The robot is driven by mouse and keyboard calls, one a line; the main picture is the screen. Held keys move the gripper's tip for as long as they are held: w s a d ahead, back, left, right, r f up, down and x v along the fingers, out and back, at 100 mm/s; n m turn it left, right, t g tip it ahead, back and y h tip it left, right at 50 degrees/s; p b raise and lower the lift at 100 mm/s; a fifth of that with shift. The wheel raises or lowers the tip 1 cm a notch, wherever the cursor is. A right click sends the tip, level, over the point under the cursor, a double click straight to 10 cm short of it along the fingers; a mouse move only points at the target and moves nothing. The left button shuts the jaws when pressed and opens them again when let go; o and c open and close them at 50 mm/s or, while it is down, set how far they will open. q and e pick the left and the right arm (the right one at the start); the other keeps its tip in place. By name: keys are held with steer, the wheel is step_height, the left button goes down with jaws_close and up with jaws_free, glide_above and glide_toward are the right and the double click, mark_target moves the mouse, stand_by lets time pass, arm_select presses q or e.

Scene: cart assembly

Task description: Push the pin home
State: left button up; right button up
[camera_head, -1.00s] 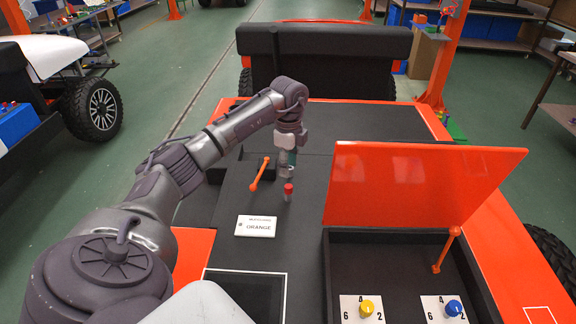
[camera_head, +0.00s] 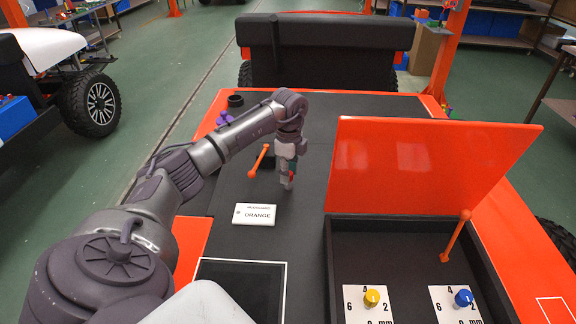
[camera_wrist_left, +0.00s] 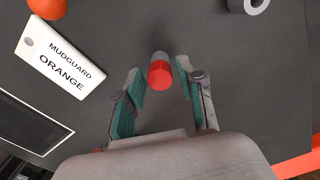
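The pin is a short grey cylinder with a red top. It shows in the left wrist view (camera_wrist_left: 160,73), between the fingertips of my left gripper (camera_wrist_left: 161,78). The fingers are apart, with a gap on both sides of the pin. In the head view my left gripper (camera_head: 288,172) points down over the dark panel, and the pin is mostly hidden behind its fingers. I cannot tell how deep the pin sits. My right gripper is in neither view.
A white card reading MUDGUARD ORANGE (camera_head: 254,215) lies left of the gripper. At right is a black box (camera_head: 385,231) with an orange lid raised (camera_head: 425,170), holding a yellow knob (camera_head: 371,298) and a blue knob (camera_head: 463,298).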

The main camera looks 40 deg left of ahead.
arm_select(q)
jaws_close()
step_height(320, 180, up, 6)
steer(key=p, duration=0.5)
steer(key=shift+f, duration=0.3)
